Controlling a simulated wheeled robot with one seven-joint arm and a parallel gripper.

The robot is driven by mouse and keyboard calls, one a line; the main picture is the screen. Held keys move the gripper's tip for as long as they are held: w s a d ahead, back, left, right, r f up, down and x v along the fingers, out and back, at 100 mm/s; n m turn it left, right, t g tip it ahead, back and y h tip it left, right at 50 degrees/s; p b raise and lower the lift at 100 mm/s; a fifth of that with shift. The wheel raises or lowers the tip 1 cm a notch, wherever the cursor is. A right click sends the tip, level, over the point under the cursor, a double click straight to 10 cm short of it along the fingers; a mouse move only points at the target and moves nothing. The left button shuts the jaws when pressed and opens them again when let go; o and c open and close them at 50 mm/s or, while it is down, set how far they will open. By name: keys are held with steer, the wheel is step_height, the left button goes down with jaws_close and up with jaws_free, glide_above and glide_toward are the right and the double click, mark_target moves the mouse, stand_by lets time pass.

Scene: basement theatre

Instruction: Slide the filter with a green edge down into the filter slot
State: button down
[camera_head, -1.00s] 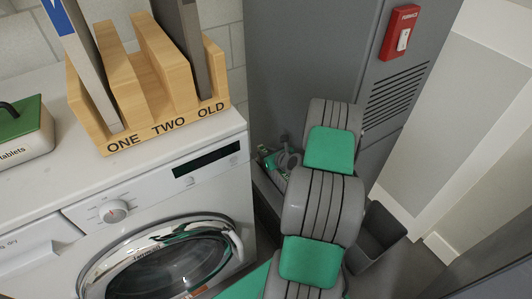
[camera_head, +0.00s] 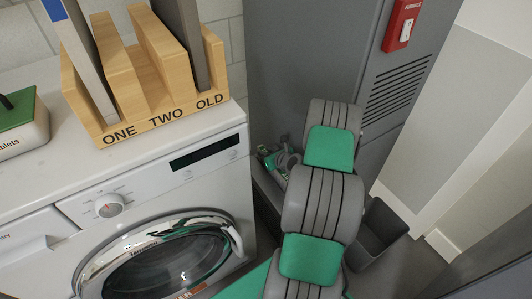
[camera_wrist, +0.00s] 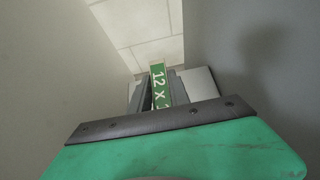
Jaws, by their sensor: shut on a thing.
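The filter with a green edge (camera_wrist: 159,84) shows in the wrist view as a narrow green strip with white "12 x" lettering. My gripper (camera_wrist: 170,90) is shut on it, with grey fingers on either side. The filter's far end and its panel are hidden from the wrist camera. In the head view, small green and grey parts (camera_head: 270,160) show beside my arm, low against the grey furnace cabinet (camera_head: 320,60); I cannot tell gripper from filter there. The filter slot cannot be made out in either view.
A wooden rack (camera_head: 150,75) marked ONE, TWO, OLD holds two upright panels on the white washing machine (camera_head: 70,180). A green-lidded tablets box (camera_head: 15,125) stands at left. A red furnace switch (camera_head: 402,25) is on the cabinet. A dark grey bin (camera_head: 380,232) stands right of my arm.

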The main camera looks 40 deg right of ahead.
steer(key=shift+f+b, duration=0.75)
steer(key=shift+f, duration=0.3)
steer(key=c, duration=1.1)
jaws_free()
steer(key=shift+c, duration=0.2)
steer(key=shift+s, duration=0.1)
steer(key=p+v, duration=0.3)
steer(key=v, duration=0.4)
steer(key=shift+r, duration=0.2)
steer(key=shift+s, duration=0.3)
